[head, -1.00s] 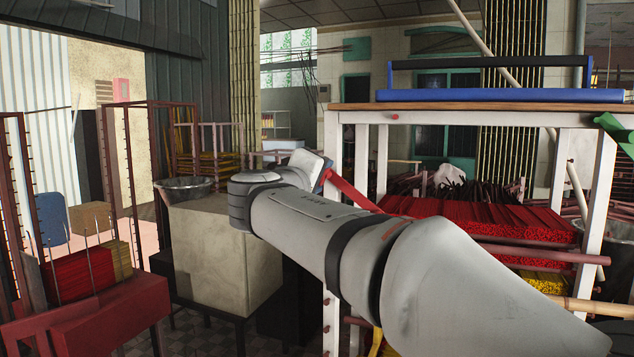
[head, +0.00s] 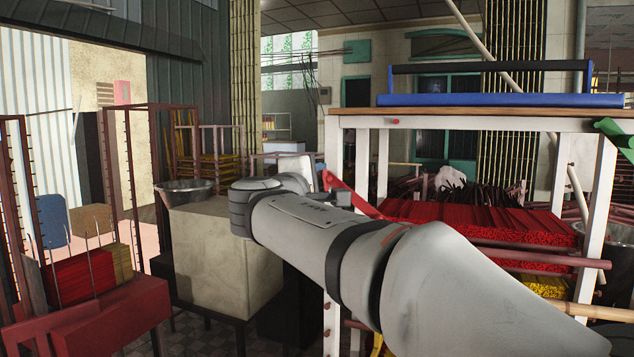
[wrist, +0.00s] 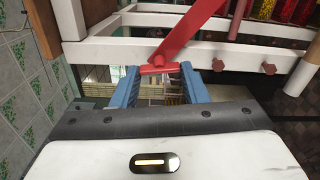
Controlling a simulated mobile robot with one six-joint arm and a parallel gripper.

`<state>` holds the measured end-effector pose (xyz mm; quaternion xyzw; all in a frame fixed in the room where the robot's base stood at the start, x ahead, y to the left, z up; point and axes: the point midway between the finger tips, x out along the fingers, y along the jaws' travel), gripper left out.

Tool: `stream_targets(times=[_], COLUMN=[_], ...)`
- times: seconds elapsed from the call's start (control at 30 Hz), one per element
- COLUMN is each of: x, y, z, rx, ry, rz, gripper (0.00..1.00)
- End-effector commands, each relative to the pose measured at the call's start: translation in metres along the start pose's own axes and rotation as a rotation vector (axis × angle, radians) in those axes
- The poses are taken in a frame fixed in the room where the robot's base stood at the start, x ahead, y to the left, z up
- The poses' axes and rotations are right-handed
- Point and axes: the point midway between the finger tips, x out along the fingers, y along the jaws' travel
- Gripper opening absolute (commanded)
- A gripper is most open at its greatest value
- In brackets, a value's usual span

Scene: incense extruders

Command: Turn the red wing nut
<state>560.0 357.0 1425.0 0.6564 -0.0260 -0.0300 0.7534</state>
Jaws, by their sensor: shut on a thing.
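The red wing nut (wrist: 158,69) is between the blue fingertips of my gripper (wrist: 161,76) in the wrist view. My gripper is shut on it, with a finger at each side. A long flat red bar (wrist: 192,28) runs up and right from just behind the nut. In the head view the red bar (head: 350,194) shows beside my wrist, at the left of the white frame. My arm hides the fingertips and the nut there.
The white frame (head: 598,220) carries a wooden top with a blue tray (head: 500,100). Red incense bundles (head: 480,220) lie inside it. A pale block (head: 215,255) with a metal bowl (head: 186,190) stands left of my arm.

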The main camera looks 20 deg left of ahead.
Motion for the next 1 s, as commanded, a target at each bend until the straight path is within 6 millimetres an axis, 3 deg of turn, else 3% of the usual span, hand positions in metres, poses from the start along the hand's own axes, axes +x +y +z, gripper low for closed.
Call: stream_targets(times=[0.33,0.37,0.6,0.87,1.0], x=[0.000,0.000,0.000,-0.001,-0.014], y=[-0.001,-0.001,-0.001,0.000,-0.002], z=[0.000,0.000,0.000,0.000,-0.002], rx=[-0.003,-0.003,-0.003,-0.002,-0.002], ry=[0.000,0.000,0.000,0.000,0.004], rz=[-0.001,-0.001,0.000,0.000,0.001], gripper=[0.17,0.41,0.60,0.62,0.62])
